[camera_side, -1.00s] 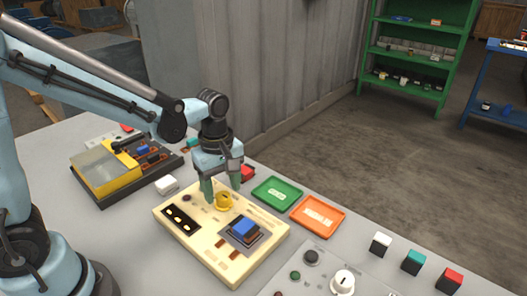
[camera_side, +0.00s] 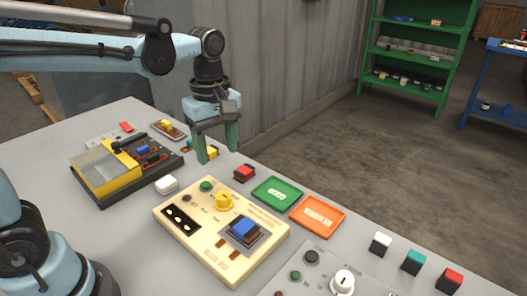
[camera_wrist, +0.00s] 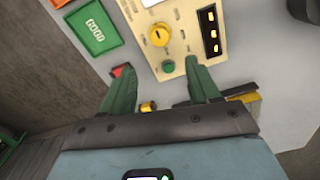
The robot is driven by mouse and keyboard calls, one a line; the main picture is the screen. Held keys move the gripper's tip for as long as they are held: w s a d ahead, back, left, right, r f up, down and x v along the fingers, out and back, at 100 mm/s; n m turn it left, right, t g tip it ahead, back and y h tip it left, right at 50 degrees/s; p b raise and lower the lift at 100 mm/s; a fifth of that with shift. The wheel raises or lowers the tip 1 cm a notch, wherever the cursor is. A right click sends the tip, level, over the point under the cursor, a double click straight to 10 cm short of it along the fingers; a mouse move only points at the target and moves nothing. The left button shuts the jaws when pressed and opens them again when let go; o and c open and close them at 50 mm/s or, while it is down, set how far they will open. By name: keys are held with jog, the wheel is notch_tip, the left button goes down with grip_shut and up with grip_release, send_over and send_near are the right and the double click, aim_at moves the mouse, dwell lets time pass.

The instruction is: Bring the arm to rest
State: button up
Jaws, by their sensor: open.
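My gripper (camera_side: 217,150) hangs above the table (camera_side: 60,160) behind the cream panel, pointing down. Its two green fingers are spread apart with nothing between them. In the wrist view the open fingers (camera_wrist: 163,88) show below the panel's edge. The cream panel (camera_side: 188,250) carries a yellow knob (camera_side: 223,202), a green button (camera_side: 206,186), a blue block on a grey plate (camera_side: 243,229) and a dark strip of lamps, which glow orange in the wrist view (camera_wrist: 210,30). My gripper is apart from the panel and the knob.
A red block (camera_side: 244,173), a green tray (camera_side: 277,194) and an orange tray (camera_side: 318,216) lie right of my gripper. A white block (camera_side: 167,185) and a yellow-and-black device (camera_side: 112,170) stand left. White, teal and red cubes (camera_side: 413,262) line the right edge. A grey wall (camera_side: 285,70) rises behind.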

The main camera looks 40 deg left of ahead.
jog(key=s+a+f+m+t, duration=0.2)
jog(key=s+m+t, duration=0.3)
jog(key=m, duration=1)
jog(key=shift+s+a+f+m+t, duration=0.2)
jog(key=shift+s+f+m+t, duration=0.1)
jog(key=shift+t, duration=0.8)
